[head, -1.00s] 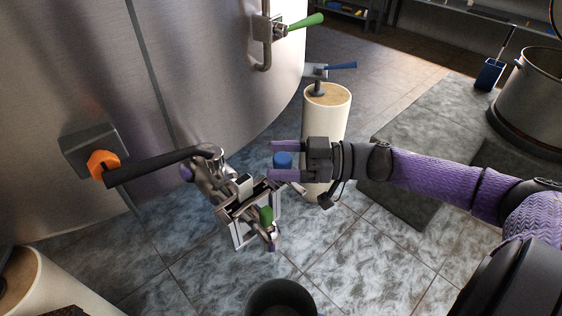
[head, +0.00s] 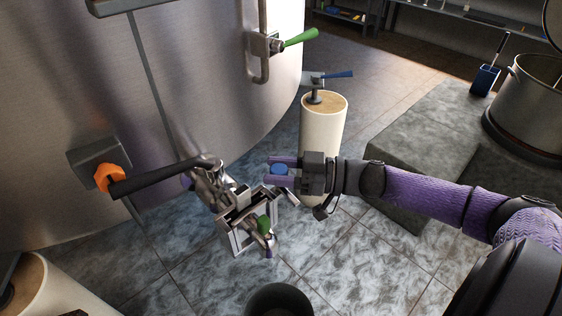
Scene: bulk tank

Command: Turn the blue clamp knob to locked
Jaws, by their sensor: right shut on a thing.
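The blue clamp knob (head: 279,169) is a small round knob on the metal clamp fitting (head: 232,215) at the tank's outlet, in the middle of the head view. My right gripper (head: 280,170) comes in from the right with one purple finger on each side of the knob. It is shut on the knob. The fingers partly cover the knob's sides, and the stem under it is hidden. My left gripper is not in view.
The large steel tank (head: 215,100) fills the left, with a black-handled orange valve (head: 109,178) and a green lever (head: 300,37). A green handle (head: 264,223) sits on the outlet fitting. A cream cylinder (head: 322,130) stands behind my right gripper. A dark bucket (head: 279,299) stands below.

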